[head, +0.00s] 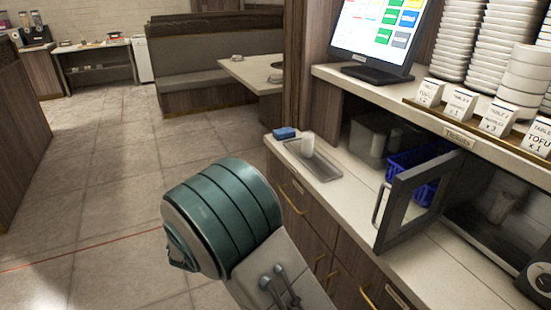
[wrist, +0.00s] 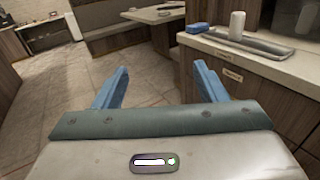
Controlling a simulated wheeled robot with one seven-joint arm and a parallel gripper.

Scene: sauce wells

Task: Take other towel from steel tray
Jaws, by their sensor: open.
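The steel tray (head: 325,172) lies on the counter near its left end. A white upright roll, which looks like a rolled towel (head: 308,144), stands in the tray toward its far end. In the wrist view the tray (wrist: 262,47) and the white roll (wrist: 237,25) are at the upper right. My gripper (wrist: 158,82) has its two blue fingers spread wide with nothing between them. It is to the left of the counter, apart from the tray and roll. The head view shows my arm, but the fingers are not visible there.
A small blue block (head: 286,133) sits beside the tray at the counter's left end. An open microwave-like door (head: 408,203) juts out over the counter on the right, near a blue basket (head: 412,172). A screen (head: 378,35) and stacked bowls stand on the shelf above. The floor at left is clear.

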